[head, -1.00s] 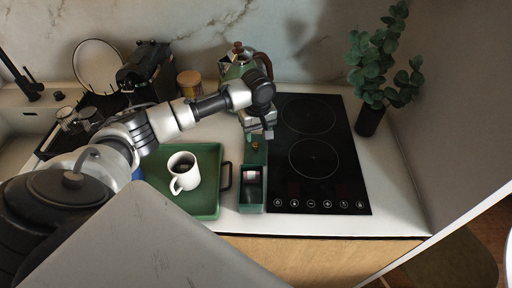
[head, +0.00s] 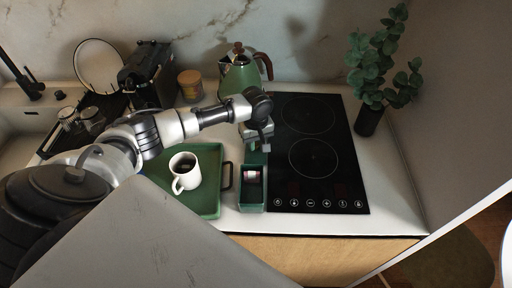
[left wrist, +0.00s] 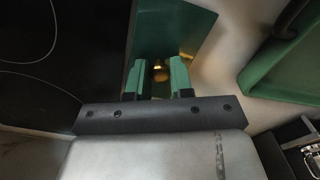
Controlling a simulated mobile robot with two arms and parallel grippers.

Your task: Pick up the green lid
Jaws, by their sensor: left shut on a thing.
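The green lid (left wrist: 185,25) is a flat green plate with a small brass knob (left wrist: 160,70), seen in the left wrist view. My left gripper (left wrist: 159,76) is shut on the lid by its knob, with a finger on each side. In the head view the left gripper (head: 261,146) is over the lid (head: 252,158) and hides most of it, just behind an open green box (head: 252,209). Whether the lid is clear of the counter cannot be told. A small pinkish-white thing (head: 252,175) is inside the box. My right gripper is not in view.
A black cooktop (head: 340,170) lies right of the box. A green tray (head: 205,207) with a white mug (head: 184,172) stands left of it. A green kettle (head: 240,78) is behind the gripper. A potted plant (head: 368,119) stands at the right.

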